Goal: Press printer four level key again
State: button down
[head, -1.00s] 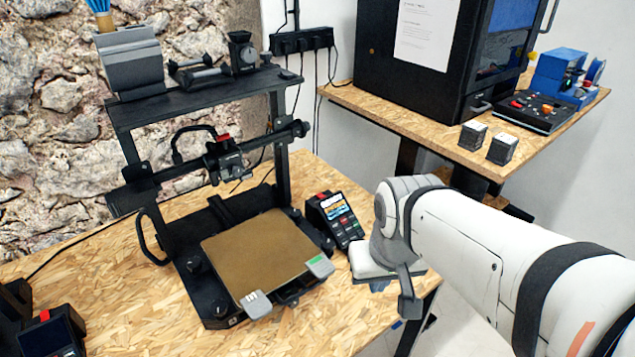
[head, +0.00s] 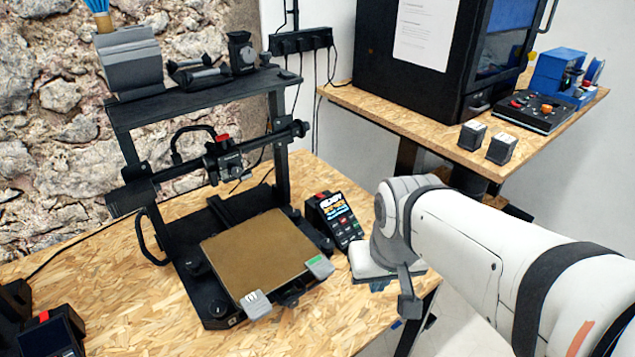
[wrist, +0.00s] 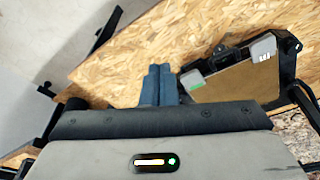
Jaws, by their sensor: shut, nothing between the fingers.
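A black open-frame printer (head: 275,140) stands on the chipboard bench. Its tilted control panel (head: 318,212) stands at its right front corner, with a lit screen (head: 334,207) and small coloured keys (head: 347,227) below. The screen has large white lettering, perhaps "READY", over orange and blue lines. I cannot read a printer number or key labels. In the wrist view my gripper (wrist: 158,68) is shut and empty, its two blue-grey fingers together, left of the print bed (wrist: 238,82). The panel is not visible there. In the head view my wrist hides the fingers; it appears just right of the panel.
The bench (head: 110,255) has clear board left of the printer. Another dark panel (head: 50,335) sits at the lower left. A second bench (head: 400,115) behind carries a black enclosed machine (head: 420,70), two small dark blocks (head: 487,141) and a control box (head: 535,110).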

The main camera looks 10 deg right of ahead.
aim_at(340, 234)
jog(key=w+d+f+m+t+h, duration=0.1)
jog(key=w+d+f+t, duration=0.2)
jog(key=w, duration=0.6)
jog(key=w+d+f+t+h, duration=0.1)
jog(key=w+d+t, duration=0.1)
jog(key=w+d, duration=0.5)
jog(key=w+a+f+t+y+p, duration=0.2)
jog(key=w+a+f+t+y, duration=0.3)
jog(key=w+f+y, duration=0.3)
jog(key=shift+m+t+y, duration=0.3)
jog(key=shift+t+y, duration=0.4)
jog(key=shift+y, duration=1)
jog(key=w+f+b, duration=0.1)
jog(key=f, duration=0.1)
jog(key=w+a+f+b, duration=0.1)
jog(key=f+b, duration=0.1)
jog(key=w+a+f+b, duration=0.1)
jog(key=w+f, duration=0.1)
jog(key=shift+a+f, duration=0.1)
jog(key=shift+a, duration=0.1)
jog(key=shift+w+a+f+b, duration=0.2)
jog(key=shift+w+f+b, duration=0.2)
jog(key=shift+b, duration=0.2)
jog(key=shift+f, duration=0.1)
